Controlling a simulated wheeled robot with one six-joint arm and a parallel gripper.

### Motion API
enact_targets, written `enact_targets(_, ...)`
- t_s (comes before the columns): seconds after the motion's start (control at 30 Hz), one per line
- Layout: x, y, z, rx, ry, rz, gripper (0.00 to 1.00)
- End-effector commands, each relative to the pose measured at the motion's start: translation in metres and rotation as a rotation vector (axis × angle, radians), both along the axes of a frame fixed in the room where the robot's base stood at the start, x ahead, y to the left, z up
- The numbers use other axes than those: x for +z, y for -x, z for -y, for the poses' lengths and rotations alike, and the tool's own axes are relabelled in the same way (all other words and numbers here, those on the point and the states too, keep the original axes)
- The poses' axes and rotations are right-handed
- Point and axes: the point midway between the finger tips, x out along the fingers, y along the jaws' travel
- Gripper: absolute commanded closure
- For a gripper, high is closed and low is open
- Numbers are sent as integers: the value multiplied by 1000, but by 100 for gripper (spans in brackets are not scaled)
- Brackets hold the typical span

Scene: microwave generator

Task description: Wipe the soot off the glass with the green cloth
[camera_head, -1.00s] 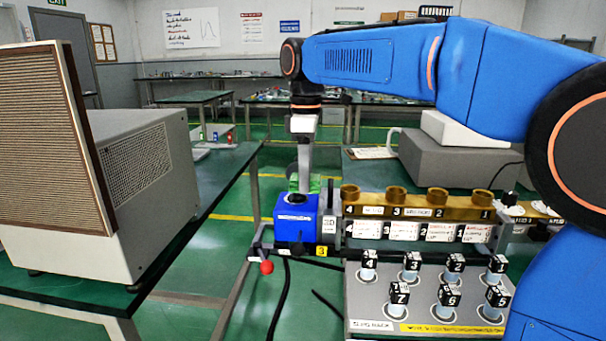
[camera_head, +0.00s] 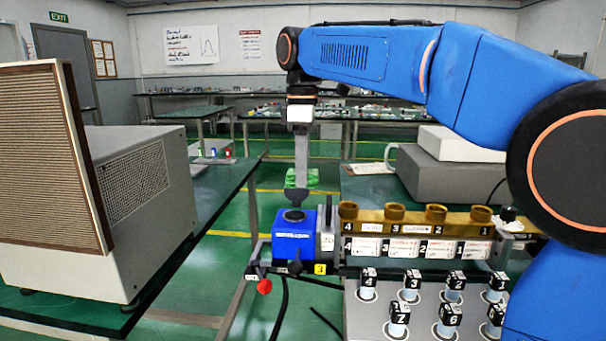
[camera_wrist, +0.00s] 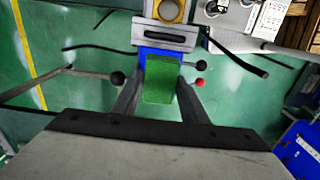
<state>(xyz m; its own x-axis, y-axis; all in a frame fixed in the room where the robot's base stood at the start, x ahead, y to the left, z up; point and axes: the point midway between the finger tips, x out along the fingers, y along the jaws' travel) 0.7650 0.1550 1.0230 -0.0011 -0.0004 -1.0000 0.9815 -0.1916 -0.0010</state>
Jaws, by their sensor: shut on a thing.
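My gripper (camera_head: 301,185) hangs down above the blue box (camera_head: 293,243) at the left end of the brass rail. It is shut on the green cloth (camera_head: 297,178), which hangs between the fingers. The wrist view also shows the green cloth (camera_wrist: 160,80) between the two dark fingers of my gripper (camera_wrist: 160,88), with the blue box (camera_wrist: 158,52) partly behind it. I cannot make out sooty glass in either view.
A brass rail (camera_head: 420,214) with several sockets and numbered cards runs right of the blue box. A rack of numbered black-topped plugs (camera_head: 380,325) stands in front. A red-knobbed lever (camera_head: 264,286) sticks out below the box. A large beige cabinet (camera_head: 140,220) stands left.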

Motion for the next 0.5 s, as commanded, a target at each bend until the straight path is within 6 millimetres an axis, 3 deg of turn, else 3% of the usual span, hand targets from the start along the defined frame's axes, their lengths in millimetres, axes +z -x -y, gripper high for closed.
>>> enact_targets(0.27, 2, 0, 0, 0, 0, 0, 78)
enact_targets(0.5, 19, 0, 0, 0, -1, 1, 78)
